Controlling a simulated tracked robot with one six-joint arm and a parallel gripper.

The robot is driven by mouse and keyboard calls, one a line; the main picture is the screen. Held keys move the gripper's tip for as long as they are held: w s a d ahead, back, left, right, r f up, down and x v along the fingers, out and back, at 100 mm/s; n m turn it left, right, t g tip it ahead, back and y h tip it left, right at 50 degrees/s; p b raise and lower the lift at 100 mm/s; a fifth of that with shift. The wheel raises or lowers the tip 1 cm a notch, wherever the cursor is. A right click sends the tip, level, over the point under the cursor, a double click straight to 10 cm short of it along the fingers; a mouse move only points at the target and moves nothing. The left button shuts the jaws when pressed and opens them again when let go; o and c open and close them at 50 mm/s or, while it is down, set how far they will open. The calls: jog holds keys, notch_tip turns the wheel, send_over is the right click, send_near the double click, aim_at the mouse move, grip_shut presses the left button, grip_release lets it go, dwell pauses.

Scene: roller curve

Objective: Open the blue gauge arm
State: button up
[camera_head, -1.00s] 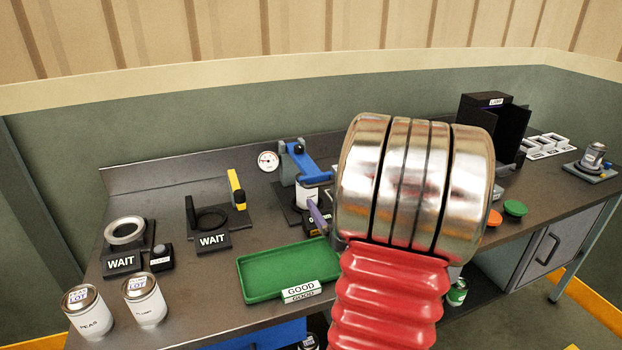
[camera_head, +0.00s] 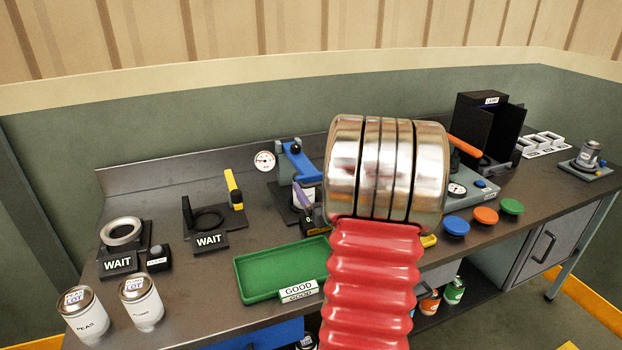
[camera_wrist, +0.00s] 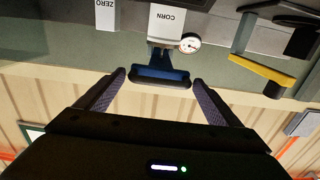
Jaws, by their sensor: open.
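The blue gauge arm (camera_head: 300,161) is on a gauge stand at the back middle of the bench, slanting down to the right over a pale can, which is mostly hidden. In the wrist view, which is upside down, the blue arm's end (camera_wrist: 160,77) lies between the tips of my gripper (camera_wrist: 159,82), with a gap on both sides. The can marked CORN (camera_wrist: 168,22) stands by it.
A round dial (camera_head: 264,161) is left of the blue arm. A yellow-armed stand (camera_head: 234,189) is further left. A green GOOD tray (camera_head: 262,283) lies in front. Blue, orange and green buttons (camera_head: 485,215) are at right. Two cans (camera_head: 84,312) stand front left.

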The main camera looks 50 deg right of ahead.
aim_at(314, 179)
jog(key=shift+x, duration=2.8)
